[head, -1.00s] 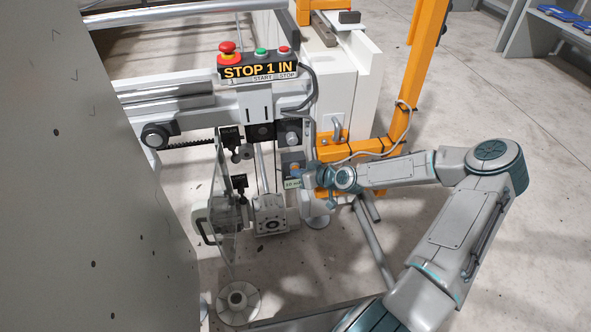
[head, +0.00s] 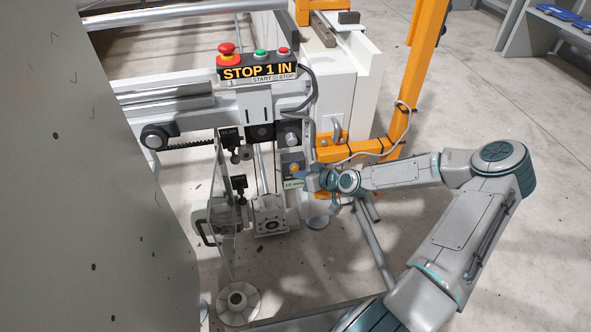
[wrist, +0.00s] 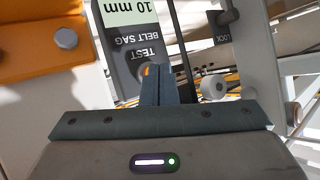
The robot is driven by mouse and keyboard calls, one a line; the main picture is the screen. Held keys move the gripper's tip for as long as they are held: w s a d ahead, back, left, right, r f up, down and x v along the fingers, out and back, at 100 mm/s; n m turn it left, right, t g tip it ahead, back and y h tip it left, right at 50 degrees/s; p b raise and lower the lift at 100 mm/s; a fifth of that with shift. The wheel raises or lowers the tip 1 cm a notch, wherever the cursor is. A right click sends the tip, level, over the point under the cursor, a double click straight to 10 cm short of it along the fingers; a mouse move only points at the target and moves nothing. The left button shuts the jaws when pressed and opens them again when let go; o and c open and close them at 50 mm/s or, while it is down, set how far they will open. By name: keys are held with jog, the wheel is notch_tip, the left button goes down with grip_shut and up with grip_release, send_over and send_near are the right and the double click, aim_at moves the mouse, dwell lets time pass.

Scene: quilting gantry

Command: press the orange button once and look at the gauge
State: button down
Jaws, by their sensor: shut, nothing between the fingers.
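The orange button (head: 294,168) is on a small grey box (wrist: 125,45) on the machine's side. In the wrist view, only a sliver of the orange button (wrist: 146,69) shows behind the fingertips. The box is marked "TEST BELT SAG". A pale green panel on it, which looks like the gauge (wrist: 130,12), reads "10 mm" upside down in the wrist view; it is small in the head view (head: 293,184). My gripper (head: 304,171) is shut and empty, fingertips close in front of the button (wrist: 154,68). I cannot tell whether they touch it.
An orange frame (head: 355,150) and a loose cable are near my wrist. A grey panel (head: 90,180) blocks the left.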

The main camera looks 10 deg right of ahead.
jog(key=shift+d+f, duration=0.1)
jog(key=shift+d, duration=0.05)
jog(key=shift+s+a+p, duration=0.2)
jog(key=shift+s+p, duration=0.25)
jog(key=shift+s, duration=2.1)
